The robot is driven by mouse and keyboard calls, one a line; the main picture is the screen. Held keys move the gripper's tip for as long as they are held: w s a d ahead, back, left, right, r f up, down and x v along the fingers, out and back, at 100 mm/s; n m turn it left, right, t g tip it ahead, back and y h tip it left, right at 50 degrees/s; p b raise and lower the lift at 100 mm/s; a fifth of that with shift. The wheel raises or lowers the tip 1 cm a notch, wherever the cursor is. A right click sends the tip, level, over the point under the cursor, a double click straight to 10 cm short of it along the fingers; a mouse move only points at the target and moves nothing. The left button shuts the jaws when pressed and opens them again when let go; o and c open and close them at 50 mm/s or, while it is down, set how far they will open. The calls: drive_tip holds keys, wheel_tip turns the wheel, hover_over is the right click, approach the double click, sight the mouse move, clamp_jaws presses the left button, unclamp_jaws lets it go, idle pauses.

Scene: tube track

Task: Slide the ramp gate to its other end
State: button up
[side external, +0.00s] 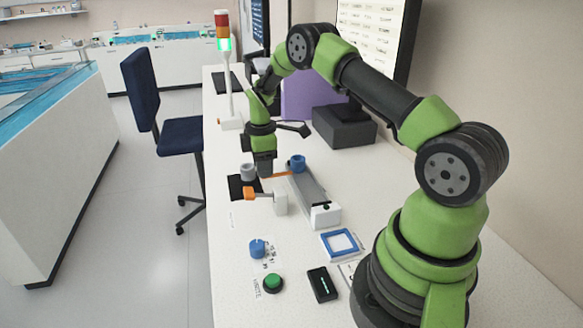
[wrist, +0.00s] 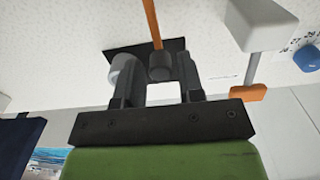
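The ramp gate appears as an orange bar (side external: 281,174) across the low side of the grey ramp track (side external: 308,190). In the wrist view the orange bar (wrist: 152,24) ends in a dark grey knob (wrist: 160,66). My gripper (side external: 264,173) points down at that end of the bar and hides the knob in the side view. In the wrist view my gripper (wrist: 158,76) is open, with one finger on each side of the knob and gaps showing. I cannot tell how far the knob sits between the fingertips.
A white block (side external: 280,202) with an orange-ended handle (side external: 249,193) stands in front. A blue cup (side external: 297,162) is at the track's far end. Blue knob (side external: 257,248) and green button (side external: 273,283) are nearer.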

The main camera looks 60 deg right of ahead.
drive_tip(key=shift+r, duration=2.5)
